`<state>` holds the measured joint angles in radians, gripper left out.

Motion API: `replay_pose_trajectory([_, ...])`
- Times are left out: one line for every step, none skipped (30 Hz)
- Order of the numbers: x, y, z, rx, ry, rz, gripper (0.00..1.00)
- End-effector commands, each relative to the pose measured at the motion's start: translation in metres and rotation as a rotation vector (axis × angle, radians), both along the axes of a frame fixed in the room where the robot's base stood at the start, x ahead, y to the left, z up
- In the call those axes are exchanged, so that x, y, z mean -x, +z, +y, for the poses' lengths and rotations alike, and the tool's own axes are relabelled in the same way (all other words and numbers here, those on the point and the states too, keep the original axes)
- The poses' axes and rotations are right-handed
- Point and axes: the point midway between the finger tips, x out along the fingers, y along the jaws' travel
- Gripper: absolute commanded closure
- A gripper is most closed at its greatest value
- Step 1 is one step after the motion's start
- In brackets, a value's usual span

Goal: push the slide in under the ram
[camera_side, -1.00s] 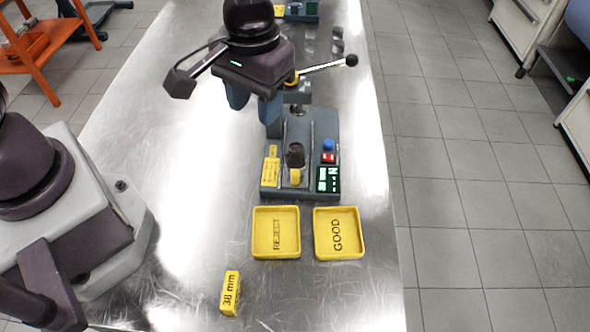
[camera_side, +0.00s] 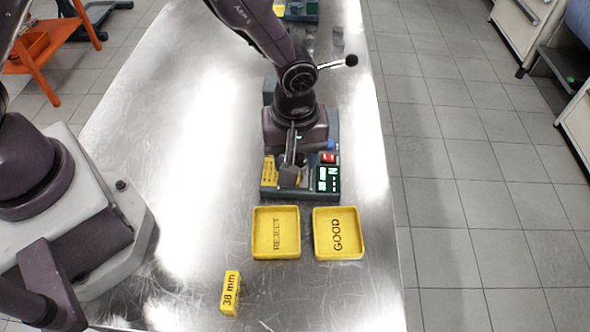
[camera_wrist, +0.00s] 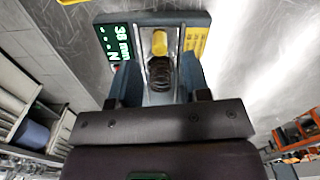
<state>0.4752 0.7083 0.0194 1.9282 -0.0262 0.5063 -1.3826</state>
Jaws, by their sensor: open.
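The press (camera_side: 270,190) stands on the steel table, and my arm covers most of it in the side view. In the wrist view, the slide, with a yellow end (camera_wrist: 160,41), lies in the press's channel, and a dark coiled spring (camera_wrist: 159,74) stands in line with it. My gripper (camera_wrist: 159,70) is open, its two blue fingers on either side of the spring; I cannot tell whether they touch it. In the side view the fingers are hidden behind my wrist. The ram is hidden in both views.
A lit green display (camera_side: 328,179) and a red button (camera_side: 328,158) are on the press's right. The yellow REJECT tray (camera_side: 258,250) and GOOD tray (camera_side: 358,248) lie in front, with a yellow 38 mm block (camera_side: 230,293) nearer. The lever's black knob (camera_side: 351,60) sticks out right.

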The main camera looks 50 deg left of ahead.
Motion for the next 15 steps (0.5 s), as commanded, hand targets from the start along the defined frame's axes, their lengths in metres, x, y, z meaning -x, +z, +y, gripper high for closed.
replay_pose_trajectory([0.0, -0.011, 0.0, -0.002, 0.0, 0.004, 0.57])
replay_pose_trajectory([0.0, -0.016, 0.0, -0.001, 0.0, 0.003, 0.57])
replay_pose_trajectory([0.0, -0.022, 0.0, -0.001, 0.0, 0.003, 0.57])
replay_pose_trajectory([0.0, -0.026, 0.0, 0.0, 0.0, 0.002, 0.57])
replay_pose_trajectory([0.0, -0.03, 0.0, -0.001, 0.0, 0.003, 0.57])
replay_pose_trajectory([0.0, -0.035, 0.0, -0.001, 0.0, 0.001, 0.57])
replay_pose_trajectory([0.0, -0.038, 0.0, -0.001, 0.0, 0.001, 0.57])
replay_pose_trajectory([0.0, -0.04, 0.0, -0.001, 0.0, 0.002, 0.57])
replay_pose_trajectory([0.0, -0.043, 0.0, -0.001, 0.0, 0.001, 0.57])
replay_pose_trajectory([0.0, -0.044, 0.0, 0.0, 0.0, 0.0, 0.57])
replay_pose_trajectory([0.0, -0.045, 0.0, 0.001, 0.0, -0.001, 0.57])
replay_pose_trajectory([-0.001, -0.046, 0.0, 0.001, 0.0, -0.002, 0.57])
replay_pose_trajectory([-0.001, -0.047, 0.0, 0.001, 0.0, -0.002, 0.57])
replay_pose_trajectory([-0.001, -0.047, 0.0, 0.001, 0.0, -0.002, 0.57])
replay_pose_trajectory([-0.001, -0.047, 0.0, 0.001, 0.0, -0.002, 0.57])
